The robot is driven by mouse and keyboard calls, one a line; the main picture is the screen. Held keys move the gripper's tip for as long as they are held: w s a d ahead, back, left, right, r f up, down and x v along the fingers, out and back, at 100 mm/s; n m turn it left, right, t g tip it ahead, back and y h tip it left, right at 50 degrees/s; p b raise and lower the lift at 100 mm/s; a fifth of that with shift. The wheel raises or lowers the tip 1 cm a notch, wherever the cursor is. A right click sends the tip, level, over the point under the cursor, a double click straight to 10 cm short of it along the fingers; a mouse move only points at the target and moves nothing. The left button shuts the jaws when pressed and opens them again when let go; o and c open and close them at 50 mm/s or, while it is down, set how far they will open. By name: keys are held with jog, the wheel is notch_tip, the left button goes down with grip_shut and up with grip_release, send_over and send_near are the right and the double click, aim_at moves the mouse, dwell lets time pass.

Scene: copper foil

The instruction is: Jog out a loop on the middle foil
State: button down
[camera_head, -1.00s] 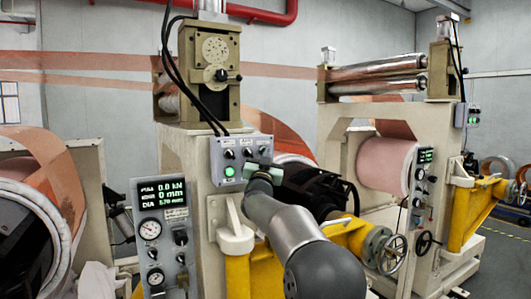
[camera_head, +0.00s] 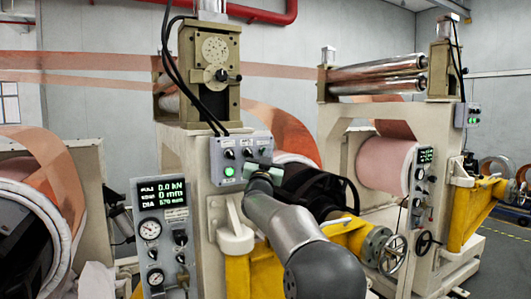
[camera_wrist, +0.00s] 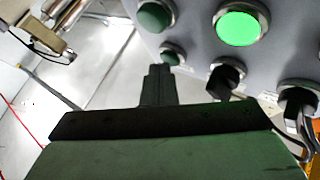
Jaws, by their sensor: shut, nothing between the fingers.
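The middle foil (camera_head: 287,127) is a copper web curving down behind the middle stand. The grey control box (camera_head: 240,150) on that stand carries black knobs and a lit green button (camera_head: 229,171), which also shows in the wrist view (camera_wrist: 240,27). My gripper (camera_head: 264,168) is at the box's lower right. In the wrist view my gripper (camera_wrist: 158,72) is shut and empty, its tips close to a small dark green button (camera_wrist: 172,55). I cannot tell whether they touch it. A black knob (camera_wrist: 228,77) is just right of the fingers.
A display panel (camera_head: 162,220) on the front reads 0.0 kN, 0 mm and 570 mm. Yellow arms and a handwheel (camera_head: 392,255) stand low on the right. A pink-copper roll (camera_head: 385,163) is in the right stand. Black cables (camera_head: 183,75) hang above the box.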

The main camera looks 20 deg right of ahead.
jog(key=shift+s+f+b, duration=0.15)
jog(key=shift+b, duration=0.15)
dwell(0.4)
jog(key=shift+s+b, duration=0.65)
jog(key=shift+s+d+b, duration=0.2)
jog(key=shift+s+b, duration=0.95)
jog(key=shift+s, duration=0.1)
jog(key=shift+s+d+b, duration=0.15)
jog(key=shift+s+b, duration=1)
jog(key=shift+s, duration=0.1)
